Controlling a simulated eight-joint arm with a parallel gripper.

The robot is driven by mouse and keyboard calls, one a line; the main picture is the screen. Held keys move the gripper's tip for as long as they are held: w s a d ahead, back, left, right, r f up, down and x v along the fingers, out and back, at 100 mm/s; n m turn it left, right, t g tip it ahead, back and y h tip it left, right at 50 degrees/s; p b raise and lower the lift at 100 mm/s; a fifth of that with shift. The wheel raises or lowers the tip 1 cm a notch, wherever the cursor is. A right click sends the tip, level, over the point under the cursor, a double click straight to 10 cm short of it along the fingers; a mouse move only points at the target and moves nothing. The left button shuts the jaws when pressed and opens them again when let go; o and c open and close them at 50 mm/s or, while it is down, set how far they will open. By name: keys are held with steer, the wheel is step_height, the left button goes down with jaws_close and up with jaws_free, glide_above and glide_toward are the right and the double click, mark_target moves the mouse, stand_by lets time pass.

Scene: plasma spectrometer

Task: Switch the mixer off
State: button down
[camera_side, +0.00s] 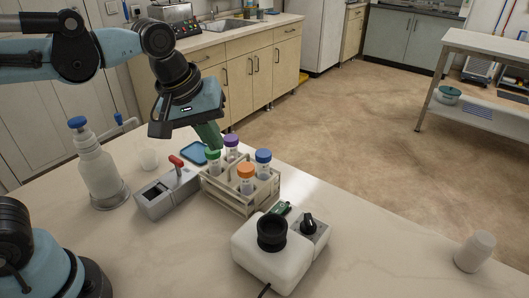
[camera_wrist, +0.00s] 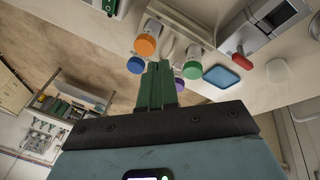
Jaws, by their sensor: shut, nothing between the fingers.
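The mixer (camera_side: 262,262) is a white block with a black round cup (camera_side: 272,232) on top. It stands on the table at the front, right of the tube rack. A black knob (camera_side: 308,222) sits on its grey side panel, next to a small green switch-like part (camera_side: 281,208). In the wrist view a small part of what seems to be the mixer (camera_wrist: 110,7) shows at the top edge. My gripper (camera_side: 215,143) is above and behind the rack, away from the mixer. Its green fingers are together and empty, also in the wrist view (camera_wrist: 159,68).
A wooden rack (camera_side: 238,205) holds tubes with green, purple, orange and blue caps, close below my gripper. Left of it are a grey device (camera_side: 160,197) with a red handle, a blue tray (camera_side: 194,153) and a wash bottle (camera_side: 98,170). A white cup (camera_side: 475,252) stands far right.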

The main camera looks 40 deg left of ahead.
mark_target(280, 209)
steer(key=w+d+r+n+g, duration=0.2)
steer(key=w+d+n+g, duration=0.1)
steer(key=d+n, duration=0.7)
steer(key=shift+w+d+g+y, duration=0.25)
steer(key=shift+d+g+y, duration=0.2)
steer(key=shift+d, duration=0.5)
step_height(280, 209, down, 14)
steer(key=shift+f, duration=0.1)
stand_by(0.4)
